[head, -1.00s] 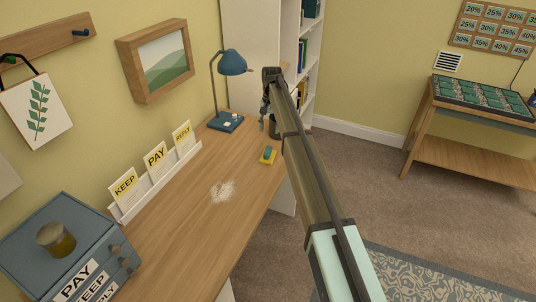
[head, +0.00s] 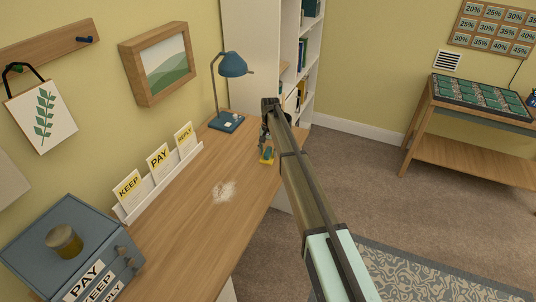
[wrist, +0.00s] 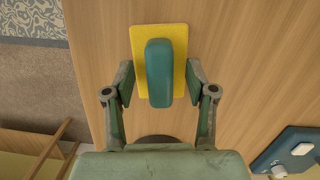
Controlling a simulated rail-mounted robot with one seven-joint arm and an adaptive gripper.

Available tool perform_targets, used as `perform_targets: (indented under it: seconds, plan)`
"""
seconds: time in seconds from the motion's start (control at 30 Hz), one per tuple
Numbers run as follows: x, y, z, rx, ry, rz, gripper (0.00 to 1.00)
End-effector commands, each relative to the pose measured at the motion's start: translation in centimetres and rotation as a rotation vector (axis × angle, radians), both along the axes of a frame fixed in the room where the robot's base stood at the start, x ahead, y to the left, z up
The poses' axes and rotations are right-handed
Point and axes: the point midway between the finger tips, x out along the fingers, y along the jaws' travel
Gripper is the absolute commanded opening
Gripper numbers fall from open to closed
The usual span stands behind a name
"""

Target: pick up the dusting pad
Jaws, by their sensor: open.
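The dusting pad (head: 267,157) lies on the wooden desk (head: 190,215) near its right edge. In the wrist view the dusting pad (wrist: 180,35) shows a yellow flat base with a raised teal handle. My gripper (wrist: 160,85) is open, its two fingers on either side of the pad's lower part, with the teal handle between them. I cannot tell whether the fingers touch the pad. In the head view my gripper (head: 265,143) is just above the pad and partly hides it.
A blue lamp (head: 231,66) stands at the desk's back. A card rack (head: 160,180) with PAY, KEEP and REPLY cards runs along the wall. A pale dust patch (head: 224,190) marks the desk middle. A blue drawer box (head: 75,250) sits at front left.

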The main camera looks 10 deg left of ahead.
Motion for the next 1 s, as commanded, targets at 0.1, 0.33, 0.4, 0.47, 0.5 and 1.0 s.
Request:
perform_targets:
  seconds: [0.1,0.33,0.4,0.47,0.5,1.0]
  plan:
    - [-0.1,0.0,-0.4,0.000,0.000,0.000,0.56]
    - [0.0,0.0,-0.4,0.000,-0.001,0.000,0.24]
    - [0.0,0.0,-0.4,0.000,-0.001,0.000,0.00]
    - [0.0,0.0,-0.4,0.000,0.000,0.000,0.00]
    - [0.0,0.0,-0.4,0.000,0.000,0.000,0.00]
    - [0.0,0.0,0.7,0.001,-0.002,0.000,0.00]
